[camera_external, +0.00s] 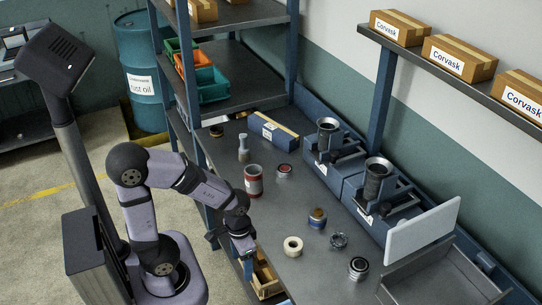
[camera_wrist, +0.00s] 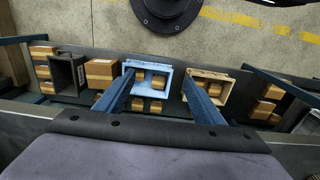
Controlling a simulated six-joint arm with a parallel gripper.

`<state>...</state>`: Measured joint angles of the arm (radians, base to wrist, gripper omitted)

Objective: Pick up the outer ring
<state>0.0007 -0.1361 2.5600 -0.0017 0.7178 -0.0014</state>
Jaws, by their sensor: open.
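Which part is the outer ring is not certain. A cream ring (camera_external: 293,246) with a dark centre hole lies flat on the grey workbench (camera_external: 260,215). A dark metal ring-like part (camera_external: 338,240) lies to its right, and a dark and silver round part (camera_external: 358,268) stands nearer the front. My gripper (camera_external: 243,244) is at the bench's left edge, left of the cream ring and apart from it. It is open and empty. In the wrist view, two dark blue bars that look like its fingers stand apart over the lower shelf; no ring shows there.
Below, a shelf holds a light blue crate (camera_wrist: 165,69) and cartons (camera_wrist: 101,70).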

